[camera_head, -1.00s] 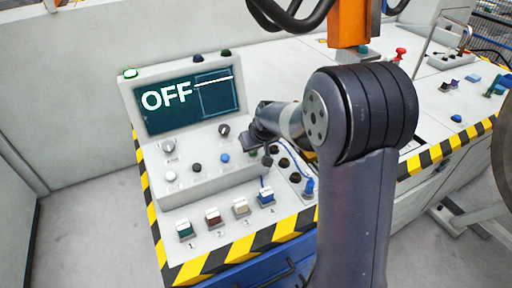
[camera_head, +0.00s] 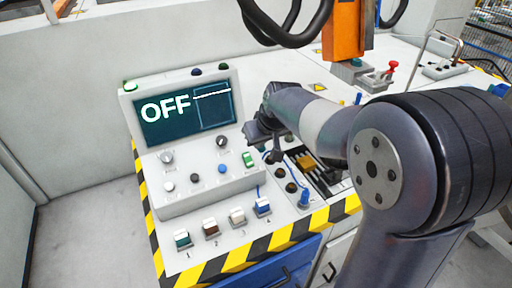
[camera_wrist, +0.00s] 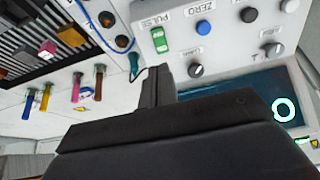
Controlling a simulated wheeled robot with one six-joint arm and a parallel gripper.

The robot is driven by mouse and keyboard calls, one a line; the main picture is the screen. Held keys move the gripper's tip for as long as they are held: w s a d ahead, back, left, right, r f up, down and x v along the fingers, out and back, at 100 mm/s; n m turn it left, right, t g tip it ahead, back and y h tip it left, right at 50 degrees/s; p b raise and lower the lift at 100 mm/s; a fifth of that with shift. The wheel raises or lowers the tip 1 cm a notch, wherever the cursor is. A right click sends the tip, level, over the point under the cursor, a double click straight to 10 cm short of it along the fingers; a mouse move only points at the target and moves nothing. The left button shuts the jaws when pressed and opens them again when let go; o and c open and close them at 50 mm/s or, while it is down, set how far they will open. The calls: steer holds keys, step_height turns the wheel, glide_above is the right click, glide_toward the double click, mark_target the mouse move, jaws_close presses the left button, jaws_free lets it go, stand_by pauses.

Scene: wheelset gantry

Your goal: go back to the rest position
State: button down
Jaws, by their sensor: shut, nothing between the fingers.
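My gripper (camera_head: 268,145) is dark and sits at the end of my bent arm, in front of the right side of the control panel. It is shut and empty, apart from the panel as far as I can tell. In the wrist view my gripper (camera_wrist: 157,85) points toward the console, its body filling the lower middle. The console screen (camera_head: 188,112) reads OFF, and part of it shows in the wrist view (camera_wrist: 262,88).
Knobs, a green switch (camera_head: 248,159) and several numbered rocker switches (camera_head: 237,216) are on the console. Yellow-black striped edging (camera_head: 250,255) borders the console. Grey floor (camera_head: 90,230) is clear at left.

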steer(key=shift+s+d+r, duration=0.1)
steer(key=shift+s+r, duration=0.1)
steer(key=shift+r, duration=0.25)
steer(key=x, duration=1)
step_height(320, 180, up, 6)
steer(key=g+h+p, duration=0.1)
steer(key=g+p, duration=0.1)
steer(key=p, duration=0.3)
steer(key=shift+r+g, duration=0.15)
steer(key=shift+g, duration=0.15)
